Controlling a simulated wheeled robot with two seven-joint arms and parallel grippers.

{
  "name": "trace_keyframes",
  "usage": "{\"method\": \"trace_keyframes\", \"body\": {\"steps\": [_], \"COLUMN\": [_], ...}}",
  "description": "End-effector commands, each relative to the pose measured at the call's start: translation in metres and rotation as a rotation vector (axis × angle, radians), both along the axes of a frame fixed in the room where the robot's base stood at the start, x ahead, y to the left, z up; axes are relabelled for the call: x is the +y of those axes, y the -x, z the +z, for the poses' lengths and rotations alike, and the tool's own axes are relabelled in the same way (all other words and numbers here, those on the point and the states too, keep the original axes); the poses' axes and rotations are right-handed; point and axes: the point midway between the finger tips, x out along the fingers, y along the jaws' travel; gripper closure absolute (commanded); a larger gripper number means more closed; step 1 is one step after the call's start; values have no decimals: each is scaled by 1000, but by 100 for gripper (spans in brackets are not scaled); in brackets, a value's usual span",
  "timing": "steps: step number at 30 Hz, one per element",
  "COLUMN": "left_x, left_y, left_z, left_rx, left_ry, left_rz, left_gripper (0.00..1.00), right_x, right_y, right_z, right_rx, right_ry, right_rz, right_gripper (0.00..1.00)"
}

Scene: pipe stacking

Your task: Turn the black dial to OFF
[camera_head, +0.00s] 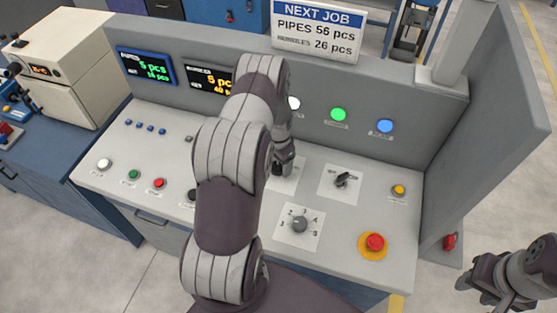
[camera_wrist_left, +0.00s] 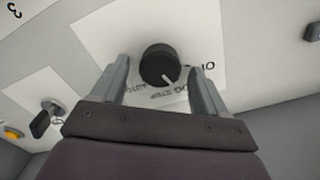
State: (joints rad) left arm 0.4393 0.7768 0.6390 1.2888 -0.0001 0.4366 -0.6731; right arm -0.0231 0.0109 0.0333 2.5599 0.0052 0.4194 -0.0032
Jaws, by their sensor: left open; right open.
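The black dial (camera_wrist_left: 160,64) is round, with a white pointer line, and sits on a white plate with printed labels on the console. In the wrist view its line points down and slightly right, towards the printed words, which appear upside down and are partly hidden. My left gripper (camera_wrist_left: 163,80) is open, with one finger on each side of the dial and visible gaps between. In the head view my left gripper (camera_head: 283,161) is over the dial's plate and mostly hides the dial. My right gripper (camera_head: 492,285) is at the lower right, away from the console, and empty.
A black lever switch (camera_head: 343,180), a grey numbered knob (camera_head: 299,224) and a red stop button (camera_head: 375,242) are nearby on the sloped console (camera_head: 345,270). Lit green (camera_head: 338,114) and blue (camera_head: 385,126) lamps are on the upright panel. A grey side wall (camera_head: 490,130) bounds the right.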

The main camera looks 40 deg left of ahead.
Motion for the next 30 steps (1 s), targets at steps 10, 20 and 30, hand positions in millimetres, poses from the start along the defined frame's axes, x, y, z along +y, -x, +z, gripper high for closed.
{"method": "trace_keyframes", "body": {"steps": [10,20,30], "left_x": [0,0,1], "left_y": [0,0,0], "left_z": [0,-1,-2], "left_rx": [0,-1,0], "left_ry": [0,0,0], "left_rz": [0,48,284], "left_gripper": [82,82,82], "right_x": [0,0,0], "right_y": [0,0,0], "right_z": [0,-5,-21], "right_rx": [0,0,0], "right_ry": [0,0,0], "right_rz": [0,0,0], "right_gripper": [57,57,57]}}
